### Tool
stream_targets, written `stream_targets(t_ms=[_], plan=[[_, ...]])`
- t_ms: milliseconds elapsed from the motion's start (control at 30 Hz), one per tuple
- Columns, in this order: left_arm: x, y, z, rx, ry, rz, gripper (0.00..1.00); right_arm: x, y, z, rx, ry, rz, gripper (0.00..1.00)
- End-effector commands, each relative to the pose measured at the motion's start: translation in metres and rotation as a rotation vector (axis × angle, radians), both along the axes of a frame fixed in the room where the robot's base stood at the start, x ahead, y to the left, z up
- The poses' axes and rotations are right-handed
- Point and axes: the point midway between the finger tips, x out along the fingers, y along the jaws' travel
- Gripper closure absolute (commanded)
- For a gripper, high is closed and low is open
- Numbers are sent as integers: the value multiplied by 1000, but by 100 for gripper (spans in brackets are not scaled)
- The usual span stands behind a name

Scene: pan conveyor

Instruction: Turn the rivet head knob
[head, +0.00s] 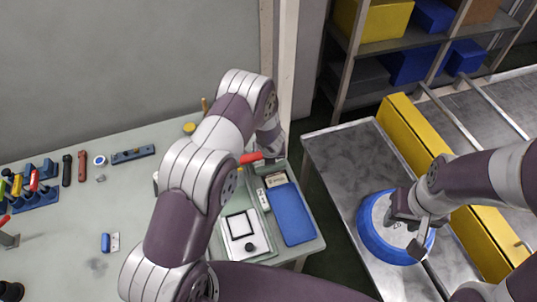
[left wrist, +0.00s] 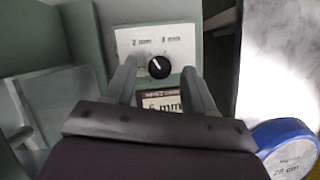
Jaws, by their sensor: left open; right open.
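The black knob (left wrist: 158,67) sits on a white panel (left wrist: 182,58) in the left wrist view. Its white pointer line is tilted up and to the left. A "2 mm" label is at upper left; a label at upper right seems to read "3 mm". My left gripper (left wrist: 159,70) is open, with one finger on each side of the knob; contact cannot be told. In the head view my left arm hides most of that gripper and the panel. My right gripper (head: 418,238) is open over the blue-rimmed round pan (head: 372,238), which also shows in the left wrist view (left wrist: 285,138).
A label ending in "mm" is partly hidden below the knob. The green workbench (head: 75,235) holds tools, a blue pad (head: 292,214) and a white-faced device (head: 240,228). The metal conveyor table (head: 345,165) has a yellow rail (head: 410,125). Shelves with bins stand behind.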

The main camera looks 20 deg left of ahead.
Motion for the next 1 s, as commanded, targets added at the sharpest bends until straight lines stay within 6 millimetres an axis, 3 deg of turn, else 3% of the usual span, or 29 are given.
stream_targets(t_ms=[300,367,467,500,767,1000], plan=[[2,1,-4,-1,-1,0,45,0,0,0,0,0,0,57],[2,1,-4,0,-1,0,62,0,0,0,0,0,0,57],[2,0,-4,0,-1,0,94,0,0,0,0,0,0,57],[2,0,-4,0,-1,0,100,0,0,0,0,0,0,57],[2,0,-3,-1,0,17,100,0,0,4,0,0,0,57],[2,-1,0,-1,-1,128,100,0,0,19,0,0,0,57]])
